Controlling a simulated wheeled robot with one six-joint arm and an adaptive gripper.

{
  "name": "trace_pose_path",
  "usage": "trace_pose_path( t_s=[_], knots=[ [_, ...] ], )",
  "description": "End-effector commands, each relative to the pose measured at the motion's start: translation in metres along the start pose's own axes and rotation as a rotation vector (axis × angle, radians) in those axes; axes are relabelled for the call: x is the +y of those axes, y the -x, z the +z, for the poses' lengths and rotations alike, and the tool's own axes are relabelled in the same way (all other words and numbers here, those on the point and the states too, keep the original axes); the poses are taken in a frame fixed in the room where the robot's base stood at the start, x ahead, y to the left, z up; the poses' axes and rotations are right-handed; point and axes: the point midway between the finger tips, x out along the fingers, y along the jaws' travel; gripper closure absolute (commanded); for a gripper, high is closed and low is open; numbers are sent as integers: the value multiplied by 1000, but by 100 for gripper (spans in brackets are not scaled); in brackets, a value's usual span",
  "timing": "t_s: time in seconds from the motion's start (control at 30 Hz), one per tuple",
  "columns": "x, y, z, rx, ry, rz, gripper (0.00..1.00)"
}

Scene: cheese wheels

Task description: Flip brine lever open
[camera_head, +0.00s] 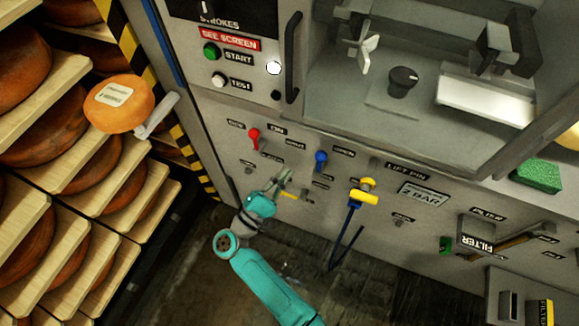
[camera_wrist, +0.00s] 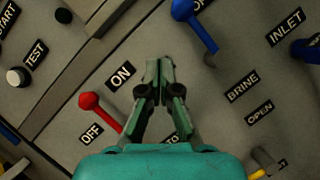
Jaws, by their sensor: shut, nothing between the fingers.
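A small yellow-tipped lever (camera_head: 288,195) on the grey machine panel (camera_head: 225,110) is beside my gripper in the head view. In the wrist view this lever (camera_wrist: 263,157) is at the lower right, below the BRINE (camera_wrist: 243,87) and OPEN (camera_wrist: 260,113) labels. Its far end is cut by that view's edge. My gripper (camera_head: 284,176) is shut and empty in front of the panel, between the red and blue levers. In the wrist view its fingertips (camera_wrist: 160,64) are together, left of the BRINE label. I cannot tell whether they touch the panel.
A red lever (camera_head: 254,134) is up and left of my gripper; a blue lever (camera_head: 321,156) is up and right. A yellow handle (camera_head: 364,197) sticks out farther right. A cheese rack (camera_head: 105,195) borders the left. Dark floor (camera_head: 200,270) lies below.

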Motion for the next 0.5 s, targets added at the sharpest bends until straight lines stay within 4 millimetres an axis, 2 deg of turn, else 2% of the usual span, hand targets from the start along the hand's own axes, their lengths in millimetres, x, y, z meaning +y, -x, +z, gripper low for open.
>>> trace_pose_path(
  t_s=[0.3,0.5],
  knots=[
    [9,50,1,2,-1,2,100],
    [11,65,2,1,0,1,100]
  ],
)
